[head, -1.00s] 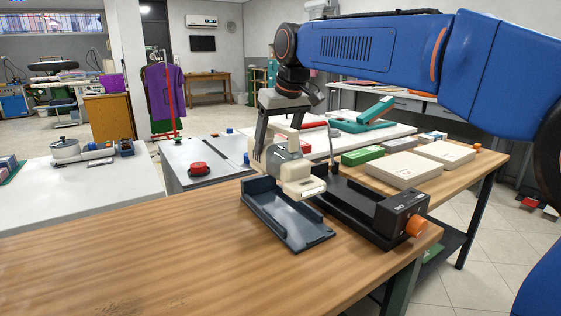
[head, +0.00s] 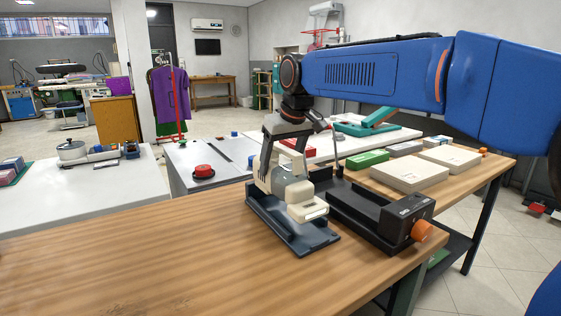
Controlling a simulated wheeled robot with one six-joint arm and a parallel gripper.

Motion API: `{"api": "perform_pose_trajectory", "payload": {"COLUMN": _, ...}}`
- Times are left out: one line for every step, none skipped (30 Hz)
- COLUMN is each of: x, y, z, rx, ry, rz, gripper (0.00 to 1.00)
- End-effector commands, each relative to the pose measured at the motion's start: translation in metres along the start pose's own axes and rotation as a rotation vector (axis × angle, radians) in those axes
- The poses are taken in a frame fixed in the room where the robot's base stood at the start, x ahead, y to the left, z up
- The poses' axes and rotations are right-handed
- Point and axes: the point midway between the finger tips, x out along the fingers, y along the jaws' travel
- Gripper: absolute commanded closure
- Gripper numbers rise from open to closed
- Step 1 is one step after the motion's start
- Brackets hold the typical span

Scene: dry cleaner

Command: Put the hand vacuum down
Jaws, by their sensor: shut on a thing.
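The hand vacuum (head: 292,193) is a cream and grey tool with a blocky front end. It is over the dark blue-grey tray (head: 318,243) on the wooden table, low between the tray's walls. I cannot tell whether its underside touches the tray floor. My gripper (head: 270,172) comes down from above and is shut on the vacuum's rear part. The fingers and the vacuum hide part of the tray's back.
A black device with an orange knob (head: 422,230) stands right beside the tray. Pale boxes (head: 410,172) and a green box (head: 368,159) lie behind it. The wooden table (head: 130,262) is clear on the left. A red round object (head: 203,171) sits on a grey table behind.

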Motion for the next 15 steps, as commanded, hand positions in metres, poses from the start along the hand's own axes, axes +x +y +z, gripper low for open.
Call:
{"api": "perform_pose_trajectory", "payload": {"x": 0.0000, "y": 0.0000, "z": 0.0000, "rx": 0.000, "ry": 0.002, "rz": 0.000, "gripper": 0.59}}
{"api": "perform_pose_trajectory", "payload": {"x": 0.0006, "y": 0.0000, "z": 0.0002, "rx": 0.000, "ry": 0.002, "rz": 0.000, "gripper": 0.59}}
{"api": "perform_pose_trajectory", "payload": {"x": 0.0014, "y": 0.0000, "z": 0.0005, "rx": 0.000, "ry": 0.002, "rz": 0.000, "gripper": 0.59}}
{"api": "perform_pose_trajectory", "payload": {"x": 0.0019, "y": 0.0000, "z": 0.0007, "rx": 0.000, "ry": 0.003, "rz": 0.000, "gripper": 0.59}}
{"api": "perform_pose_trajectory", "payload": {"x": 0.0025, "y": 0.0000, "z": 0.0009, "rx": 0.000, "ry": 0.003, "rz": 0.000, "gripper": 0.59}}
{"api": "perform_pose_trajectory", "payload": {"x": 0.0034, "y": 0.0000, "z": 0.0012, "rx": 0.000, "ry": 0.003, "rz": 0.000, "gripper": 0.59}}
{"api": "perform_pose_trajectory", "payload": {"x": 0.0040, "y": 0.0000, "z": 0.0015, "rx": 0.000, "ry": 0.003, "rz": 0.000, "gripper": 0.59}}
{"api": "perform_pose_trajectory", "payload": {"x": 0.0046, "y": 0.0000, "z": 0.0017, "rx": 0.000, "ry": 0.003, "rz": 0.000, "gripper": 0.59}}
{"api": "perform_pose_trajectory", "payload": {"x": 0.0055, "y": 0.0000, "z": 0.0021, "rx": 0.000, "ry": 0.003, "rz": 0.000, "gripper": 0.59}}
{"api": "perform_pose_trajectory", "payload": {"x": 0.0060, "y": 0.0000, "z": 0.0024, "rx": 0.000, "ry": 0.002, "rz": 0.000, "gripper": 0.59}}
{"api": "perform_pose_trajectory", "payload": {"x": 0.0062, "y": 0.0000, "z": 0.0025, "rx": 0.000, "ry": 0.002, "rz": 0.000, "gripper": 0.59}}
{"api": "perform_pose_trajectory", "payload": {"x": 0.0062, "y": 0.0000, "z": 0.0025, "rx": 0.000, "ry": 0.002, "rz": 0.000, "gripper": 0.59}}
{"api": "perform_pose_trajectory", "payload": {"x": 0.0061, "y": 0.0000, "z": 0.0024, "rx": 0.000, "ry": 0.003, "rz": 0.000, "gripper": 0.59}}
{"api": "perform_pose_trajectory", "payload": {"x": 0.0070, "y": 0.0000, "z": 0.0029, "rx": 0.000, "ry": 0.001, "rz": 0.000, "gripper": 0.26}}
{"api": "perform_pose_trajectory", "payload": {"x": 0.0070, "y": 0.0000, "z": 0.0029, "rx": 0.000, "ry": 0.001, "rz": 0.000, "gripper": 0.16}}
